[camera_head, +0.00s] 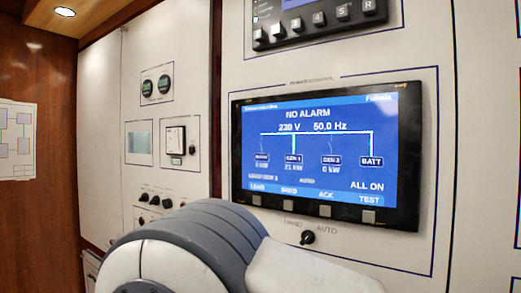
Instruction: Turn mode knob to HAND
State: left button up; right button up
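The mode knob (308,238) is a small black rotary knob on the white panel, just below the large display. The label HAND is at its upper left and AUTO at its upper right. The knob is too small to tell for sure which label it points at. A grey and white link of my own arm fills the bottom middle, close to the left and lower side of the knob. No fingertips of either gripper show, so I cannot see any contact with the knob.
The display (330,150) reads NO ALARM, with a row of square buttons (369,217) under its screen. Another button unit (320,28) is above it. The left panel carries gauges (155,86), a meter (175,142) and several small black knobs (154,201). A paper diagram (17,140) hangs on the wood wall.

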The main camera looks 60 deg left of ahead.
aim_at(308, 237)
jog(key=u, duration=1.8)
jog(key=k, duration=0.6)
jog(key=z, duration=0.3)
jog(key=i, duration=0.5)
